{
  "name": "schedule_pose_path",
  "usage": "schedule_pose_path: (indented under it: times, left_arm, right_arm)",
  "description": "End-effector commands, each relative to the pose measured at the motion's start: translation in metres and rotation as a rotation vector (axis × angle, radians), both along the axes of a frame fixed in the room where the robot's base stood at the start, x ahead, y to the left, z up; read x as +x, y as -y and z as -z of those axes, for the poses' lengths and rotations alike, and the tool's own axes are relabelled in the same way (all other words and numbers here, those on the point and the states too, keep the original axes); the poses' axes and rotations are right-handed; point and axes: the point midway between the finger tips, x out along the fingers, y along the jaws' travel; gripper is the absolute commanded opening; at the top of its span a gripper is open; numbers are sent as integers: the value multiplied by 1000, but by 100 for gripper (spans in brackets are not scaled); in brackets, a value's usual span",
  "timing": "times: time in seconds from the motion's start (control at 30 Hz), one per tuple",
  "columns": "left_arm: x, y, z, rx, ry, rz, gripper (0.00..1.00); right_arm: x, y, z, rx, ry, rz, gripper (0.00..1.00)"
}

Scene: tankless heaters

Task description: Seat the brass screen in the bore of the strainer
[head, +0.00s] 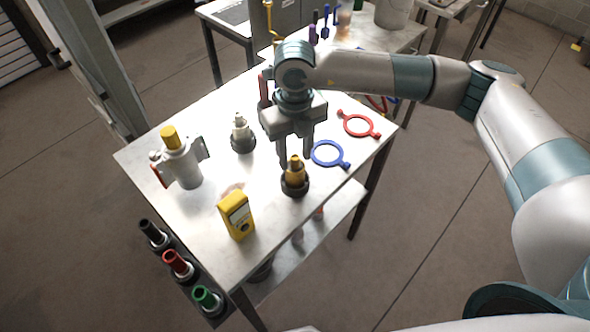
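My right gripper (295,153) points down over a brass-coloured piece (296,170) that stands upright in a dark round base near the table's right edge. Its two fingers are apart, one on each side of the piece's narrow top. I see no clear contact. A grey-white body (183,165), which looks like the strainer, stands upright at the table's left with a yellow cylinder (170,137) at its top. Its bore is not visible. I cannot tell for certain which brass-coloured piece is the screen. My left gripper is out of view.
The pale table (215,268) also carries a silver piece in a dark base (242,133), a yellow meter (236,215), a blue ring tool (328,153) and a red ring tool (360,125). Black, red and green-topped items (178,264) sit along the left edge.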

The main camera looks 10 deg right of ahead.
Motion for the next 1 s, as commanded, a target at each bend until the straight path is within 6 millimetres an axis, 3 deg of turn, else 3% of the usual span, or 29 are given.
schedule_pose_path:
  times: [0.5, 0.53, 0.7, 1.0]
  left_arm:
    - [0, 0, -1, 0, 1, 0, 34]
    - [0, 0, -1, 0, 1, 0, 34]
    - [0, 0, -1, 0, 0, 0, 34]
    - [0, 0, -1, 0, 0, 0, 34]
  right_arm:
    - [0, 0, 4, 0, 1, -1, 38]
    - [0, 0, 3, 0, 1, -1, 36]
    - [0, 0, 3, 0, 1, -1, 0]
    - [0, 0, 3, 0, 1, -1, 0]
